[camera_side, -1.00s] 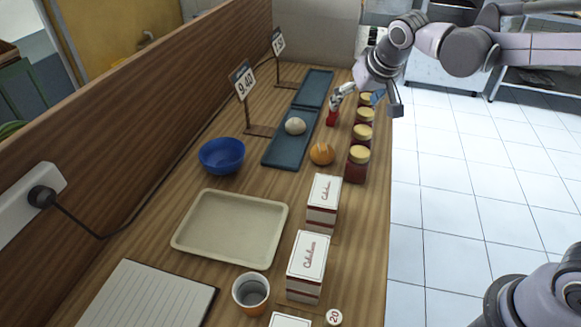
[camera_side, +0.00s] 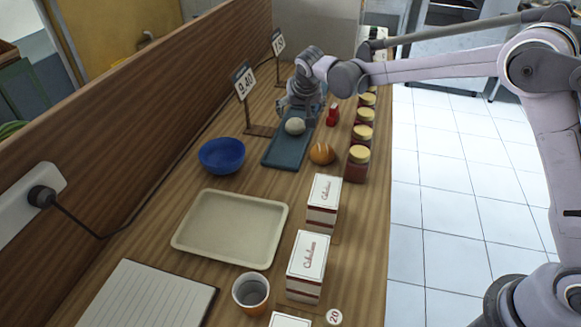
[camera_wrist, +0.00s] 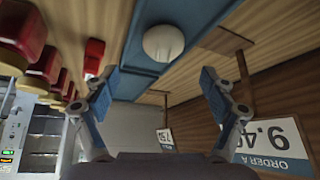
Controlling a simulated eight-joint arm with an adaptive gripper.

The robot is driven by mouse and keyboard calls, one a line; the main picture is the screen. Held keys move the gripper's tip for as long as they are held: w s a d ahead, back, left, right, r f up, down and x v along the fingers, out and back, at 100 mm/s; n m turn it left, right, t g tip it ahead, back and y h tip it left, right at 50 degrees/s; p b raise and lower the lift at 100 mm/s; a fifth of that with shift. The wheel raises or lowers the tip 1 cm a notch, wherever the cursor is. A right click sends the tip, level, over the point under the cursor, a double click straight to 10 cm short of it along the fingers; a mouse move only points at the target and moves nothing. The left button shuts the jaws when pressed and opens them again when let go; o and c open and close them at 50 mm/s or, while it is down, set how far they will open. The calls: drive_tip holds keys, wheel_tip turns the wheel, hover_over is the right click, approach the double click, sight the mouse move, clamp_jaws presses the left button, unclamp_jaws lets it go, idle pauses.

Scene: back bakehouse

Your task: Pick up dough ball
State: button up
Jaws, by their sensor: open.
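The dough ball (camera_side: 295,126) is pale and round and lies on a dark blue tray (camera_side: 285,152) on the wooden counter. It also shows at the top middle of the wrist view (camera_wrist: 163,43), ahead of my fingertips and between their lines. My gripper (camera_side: 297,112) is over the tray, just behind the dough ball in the side view. In the wrist view my gripper (camera_wrist: 158,82) has its two blue-padded fingers spread wide with nothing between them. The side view does not show clearly whether a finger touches the ball.
An orange bun (camera_side: 321,153), a red bottle (camera_side: 332,115) and a row of lidded jars (camera_side: 357,163) stand to the right of the tray. A price sign (camera_side: 243,82) and a blue bowl (camera_side: 222,155) are to its left. A beige tray (camera_side: 181,243) lies nearer the camera.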

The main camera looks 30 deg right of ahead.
sight(296, 121)
drive_tip(key=shift+a+x, duration=0.15)
drive_tip(key=shift+x, duration=1.55)
drive_tip(key=shift+a+x, duration=0.15)
drive_tip(key=shift+x, duration=1.5)
drive_tip(key=shift+f, duration=0.15)
drive_tip(key=c, duration=1.3)
